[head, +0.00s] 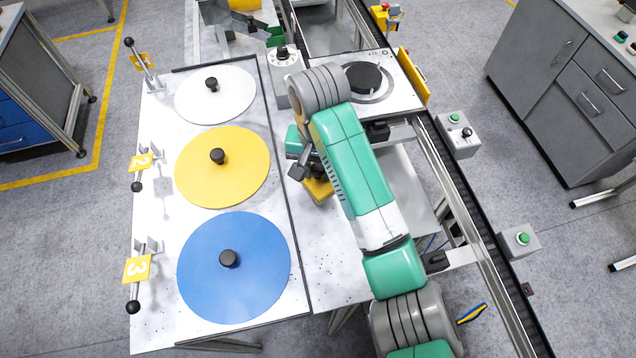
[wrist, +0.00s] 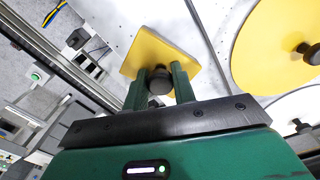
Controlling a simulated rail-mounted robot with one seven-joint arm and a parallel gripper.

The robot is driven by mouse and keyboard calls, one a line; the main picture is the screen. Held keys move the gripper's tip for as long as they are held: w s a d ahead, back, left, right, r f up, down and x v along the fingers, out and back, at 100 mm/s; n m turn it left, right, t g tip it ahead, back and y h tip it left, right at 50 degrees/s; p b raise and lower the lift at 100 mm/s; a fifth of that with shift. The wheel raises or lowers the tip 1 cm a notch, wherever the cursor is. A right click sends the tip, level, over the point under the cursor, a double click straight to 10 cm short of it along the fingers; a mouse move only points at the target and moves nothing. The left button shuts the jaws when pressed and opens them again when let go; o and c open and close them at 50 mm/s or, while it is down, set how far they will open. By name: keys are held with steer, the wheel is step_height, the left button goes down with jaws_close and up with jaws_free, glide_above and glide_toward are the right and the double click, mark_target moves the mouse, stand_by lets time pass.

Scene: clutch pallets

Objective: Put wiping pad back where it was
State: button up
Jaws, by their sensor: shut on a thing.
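The wiping pad (wrist: 158,50) is a yellow square block with a dark round knob. In the wrist view my gripper (wrist: 160,85) has its two green fingers closed on either side of that knob. In the head view only part of the pad (head: 319,191) shows, beside the wrist of my arm, over the light table just right of the disc panel. My arm hides the rest of it and the fingertips. I cannot tell whether the pad touches the table or hangs a little above it.
White (head: 214,94), yellow (head: 222,167) and blue (head: 234,267) discs with black knobs lie on the left panel, with levers along its left edge. A unit with a black round plate (head: 366,78) stands behind my arm. A conveyor (head: 478,225) runs at right.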

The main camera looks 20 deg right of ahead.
mark_target(318, 178)
steer(key=shift+f+p, duration=0.4)
steer(key=shift+f, duration=1.3)
steer(key=shift+f, duration=0.1)
steer(key=o, duration=0.9)
steer(key=shift+o, duration=0.2)
step_height(318, 178, up, 12)
steer(key=p, duration=0.4)
steer(key=shift+r, duration=0.2)
